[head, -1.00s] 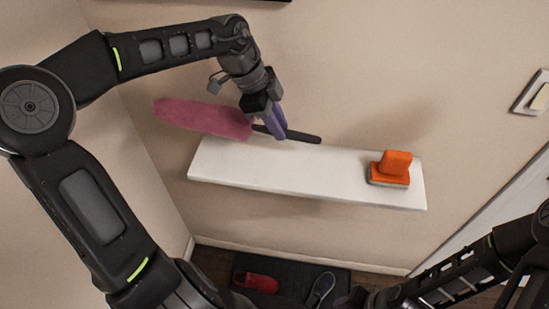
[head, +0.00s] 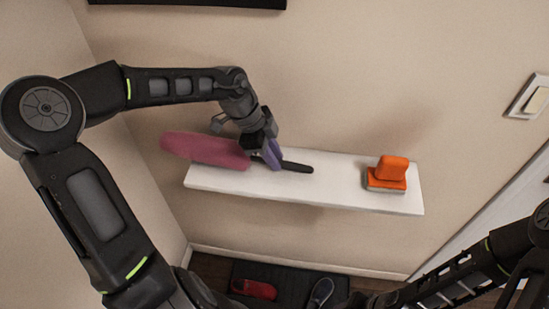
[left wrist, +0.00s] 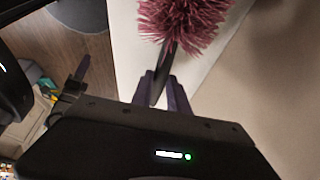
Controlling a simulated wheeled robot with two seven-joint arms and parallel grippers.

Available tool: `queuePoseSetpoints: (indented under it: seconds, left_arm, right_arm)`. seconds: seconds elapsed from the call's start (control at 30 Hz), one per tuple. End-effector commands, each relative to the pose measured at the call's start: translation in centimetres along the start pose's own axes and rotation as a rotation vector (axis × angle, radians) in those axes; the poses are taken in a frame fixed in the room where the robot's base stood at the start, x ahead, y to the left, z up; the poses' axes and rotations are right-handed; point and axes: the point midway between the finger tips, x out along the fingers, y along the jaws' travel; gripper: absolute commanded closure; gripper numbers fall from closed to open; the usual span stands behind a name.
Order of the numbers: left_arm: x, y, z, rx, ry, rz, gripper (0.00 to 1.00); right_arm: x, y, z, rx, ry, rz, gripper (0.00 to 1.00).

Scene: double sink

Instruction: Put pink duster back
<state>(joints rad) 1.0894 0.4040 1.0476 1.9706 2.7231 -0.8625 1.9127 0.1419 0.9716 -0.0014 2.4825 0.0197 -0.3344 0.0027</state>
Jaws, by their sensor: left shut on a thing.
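The pink duster (head: 205,150) has a fluffy pink head and a black handle. My left gripper (head: 273,160) is shut on its handle, close to the pink head. The duster lies over the left part of the white shelf (head: 330,195), with the head pointing left past the shelf end and the handle pointing right. I cannot tell whether it touches the shelf. In the left wrist view, the pink head (left wrist: 188,22) is beyond the purple fingers (left wrist: 167,95), which are around the dark handle. My right gripper is out of view; only part of my right arm shows.
An orange brush-like object (head: 390,172) stands on the right part of the shelf. The middle of the shelf is clear. Below, a dark mat (head: 290,275) holds a red shoe (head: 254,289) and a dark shoe (head: 321,291). A light switch (head: 533,98) is on the right wall.

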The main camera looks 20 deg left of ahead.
Motion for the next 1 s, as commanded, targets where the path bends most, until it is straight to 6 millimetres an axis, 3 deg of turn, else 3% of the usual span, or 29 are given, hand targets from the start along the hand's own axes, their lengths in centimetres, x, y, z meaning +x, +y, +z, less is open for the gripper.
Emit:
queuePoseSetpoints:
  seconds: [0.1,0.43,0.47,0.7,1.0]
  left_arm:
    - [0.92,0.09,0.28,0.000,0.001,0.001,1.00]
    - [1.15,0.08,0.42,0.000,0.001,0.000,1.00]
    - [1.16,0.08,0.44,0.000,0.001,0.000,0.78]
    - [1.13,0.08,0.44,0.000,0.000,0.000,0.59]
    - [1.01,0.07,0.39,0.000,0.000,0.000,0.58]
  right_arm:
    - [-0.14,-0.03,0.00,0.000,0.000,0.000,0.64]
    - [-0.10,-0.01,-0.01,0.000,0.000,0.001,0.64]
    - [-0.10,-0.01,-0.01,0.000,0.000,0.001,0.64]
    - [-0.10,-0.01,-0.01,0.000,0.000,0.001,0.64]
    - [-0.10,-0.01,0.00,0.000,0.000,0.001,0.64]
